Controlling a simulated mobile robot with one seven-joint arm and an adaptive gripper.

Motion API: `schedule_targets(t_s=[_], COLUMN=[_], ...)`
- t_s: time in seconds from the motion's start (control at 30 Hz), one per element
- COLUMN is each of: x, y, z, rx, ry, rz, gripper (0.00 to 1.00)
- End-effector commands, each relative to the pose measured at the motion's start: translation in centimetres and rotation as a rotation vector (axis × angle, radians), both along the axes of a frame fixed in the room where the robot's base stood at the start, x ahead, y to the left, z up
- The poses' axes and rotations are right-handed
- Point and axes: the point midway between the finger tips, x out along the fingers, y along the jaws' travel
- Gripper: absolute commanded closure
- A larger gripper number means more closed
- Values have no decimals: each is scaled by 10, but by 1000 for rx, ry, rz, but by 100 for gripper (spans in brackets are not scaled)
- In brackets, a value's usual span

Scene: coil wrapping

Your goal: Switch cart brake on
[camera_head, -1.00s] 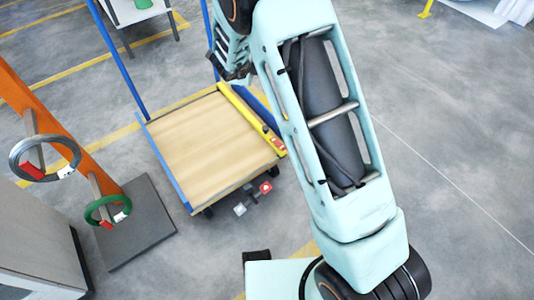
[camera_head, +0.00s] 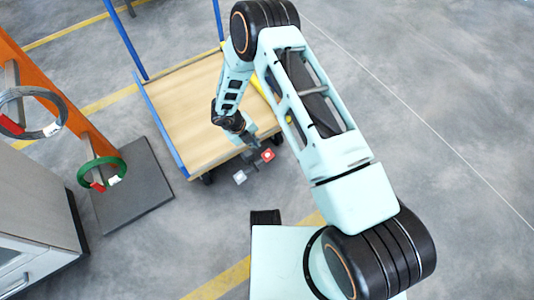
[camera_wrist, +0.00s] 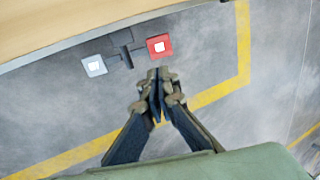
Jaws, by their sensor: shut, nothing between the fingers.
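The cart (camera_head: 170,105) has a wooden deck with blue edges and blue posts. Its brake has two pedals below the deck's near edge: a red pedal (camera_head: 268,155) with a white mark on the right and a grey-white pedal (camera_head: 240,177) on the left. In the wrist view the red pedal (camera_wrist: 159,46) and the grey-white pedal (camera_wrist: 95,65) sit beside the deck edge. My gripper (camera_head: 252,146) is shut and empty, pointing down close to the red pedal. In the wrist view its fingertips (camera_wrist: 159,75) show just below the red pedal; whether they touch it cannot be told.
An orange stand (camera_head: 75,105) at the left carries a dark coil and a green coil (camera_head: 103,172) over a dark base plate (camera_head: 145,185). A grey cabinet (camera_head: 35,215) stands at the lower left. The floor to the right is clear.

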Motion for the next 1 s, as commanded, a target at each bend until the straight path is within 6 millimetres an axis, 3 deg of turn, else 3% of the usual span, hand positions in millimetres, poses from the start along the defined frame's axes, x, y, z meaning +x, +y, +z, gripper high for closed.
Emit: schedule_targets(t_s=[0.37, 1.0], x=[2, 24], y=[-2, -35], z=[-7, -119], rx=[1, 0], ry=[-1, -2], rz=[2, 3], gripper=[100, 100])
